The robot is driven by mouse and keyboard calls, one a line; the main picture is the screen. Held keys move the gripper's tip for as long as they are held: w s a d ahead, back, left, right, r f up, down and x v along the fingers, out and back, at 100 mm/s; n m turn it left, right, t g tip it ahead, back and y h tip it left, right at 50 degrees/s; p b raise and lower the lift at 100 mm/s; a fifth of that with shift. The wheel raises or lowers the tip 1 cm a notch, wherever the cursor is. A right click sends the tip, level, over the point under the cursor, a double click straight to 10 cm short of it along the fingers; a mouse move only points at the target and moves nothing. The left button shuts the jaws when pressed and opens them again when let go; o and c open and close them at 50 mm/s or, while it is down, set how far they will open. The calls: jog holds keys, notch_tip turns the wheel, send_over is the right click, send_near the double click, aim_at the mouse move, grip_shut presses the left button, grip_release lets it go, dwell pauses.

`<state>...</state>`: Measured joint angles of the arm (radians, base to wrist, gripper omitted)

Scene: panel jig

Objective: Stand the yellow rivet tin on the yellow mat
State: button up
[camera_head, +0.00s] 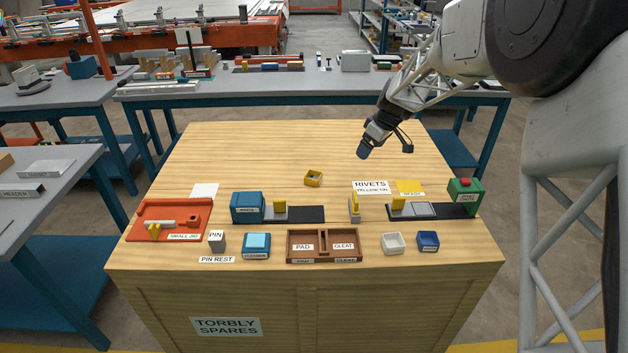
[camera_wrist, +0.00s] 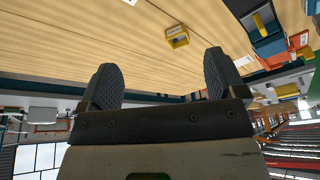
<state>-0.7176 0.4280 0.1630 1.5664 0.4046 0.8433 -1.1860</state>
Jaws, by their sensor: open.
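The yellow rivet tin (camera_head: 313,178) sits on the wooden bench top near its middle, apart from other things. It shows a dark opening; I cannot tell for sure whether it stands upright or lies on its side. It also shows in the wrist view (camera_wrist: 178,37), above and beyond my fingers. The yellow mat (camera_head: 408,186) lies to the right, behind the READY label, with nothing visible standing on it. My gripper (camera_head: 385,149) is open and empty, raised above the back right of the bench. Its two fingers are spread in the wrist view (camera_wrist: 160,78).
A RIVETS sign (camera_head: 371,187) stands left of the mat. A green box with a red button (camera_head: 465,190) is to its right. A blue machine (camera_head: 248,206) and a red tray (camera_head: 168,220) are at left. The bench's back half is clear.

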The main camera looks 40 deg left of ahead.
aim_at(313, 176)
jog(key=s+a+f+n, duration=0.1)
jog(key=a+f, duration=0.2)
jog(key=a, duration=0.2)
jog(key=s+a+f+n, duration=0.1)
jog(key=a+f, duration=0.3)
jog(key=a, duration=0.2)
jog(key=s+a+f+n+g, duration=0.1)
jog(key=s+a+f, duration=0.1)
jog(key=a+f, duration=0.2)
jog(key=shift+a+n, duration=0.3)
jog(key=shift+a, duration=0.6)
jog(key=shift+x, duration=1.25)
jog(key=shift+x, duration=2.55)
jog(key=shift+d+f, duration=0.1)
jog(key=shift+d, duration=0.1)
